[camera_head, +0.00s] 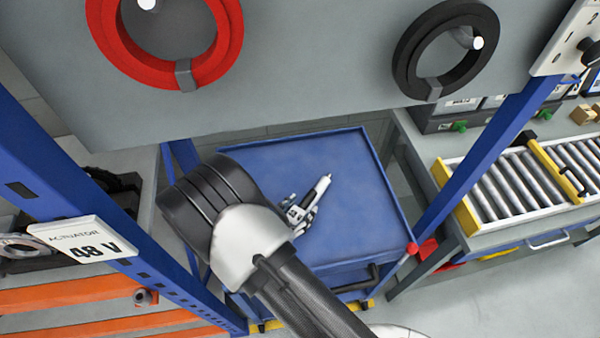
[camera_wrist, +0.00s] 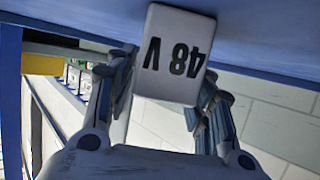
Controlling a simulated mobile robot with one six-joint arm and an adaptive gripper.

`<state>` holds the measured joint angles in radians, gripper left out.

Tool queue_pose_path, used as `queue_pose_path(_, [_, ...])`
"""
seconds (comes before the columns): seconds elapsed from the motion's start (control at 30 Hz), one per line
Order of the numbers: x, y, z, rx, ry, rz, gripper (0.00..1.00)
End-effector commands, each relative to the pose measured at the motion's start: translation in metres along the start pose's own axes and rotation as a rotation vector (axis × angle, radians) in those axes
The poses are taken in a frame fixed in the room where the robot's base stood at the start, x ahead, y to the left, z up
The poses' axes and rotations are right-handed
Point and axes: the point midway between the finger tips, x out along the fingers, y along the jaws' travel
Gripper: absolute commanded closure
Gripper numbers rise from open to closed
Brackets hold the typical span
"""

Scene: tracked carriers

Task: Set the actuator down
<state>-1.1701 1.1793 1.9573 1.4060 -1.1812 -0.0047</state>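The actuator is over the blue top of a cart (camera_head: 355,222) in the head view. I cannot tell whether it touches that top. My arm hides part of the cart's left side.
A white "ACTUATOR 48 V" plate (camera_head: 80,240) is on the blue frame at left. A grey panel with a red ring (camera_head: 228,55) and a black ring (camera_head: 408,55) hangs above. A roller conveyor (camera_head: 520,182) stands at right. Most of the cart top is bare.

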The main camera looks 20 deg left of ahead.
Motion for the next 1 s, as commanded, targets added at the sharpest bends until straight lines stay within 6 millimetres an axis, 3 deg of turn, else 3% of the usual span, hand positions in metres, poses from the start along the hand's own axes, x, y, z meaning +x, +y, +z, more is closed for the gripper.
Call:
queue_pose_path(0.47, [-0.002,0.0,-0.004,0.0,0.0,0.0,0.43])
queue_pose_path(1.0, [-0.104,-0.001,-0.005,-0.002,0.0,-0.003,0.43])
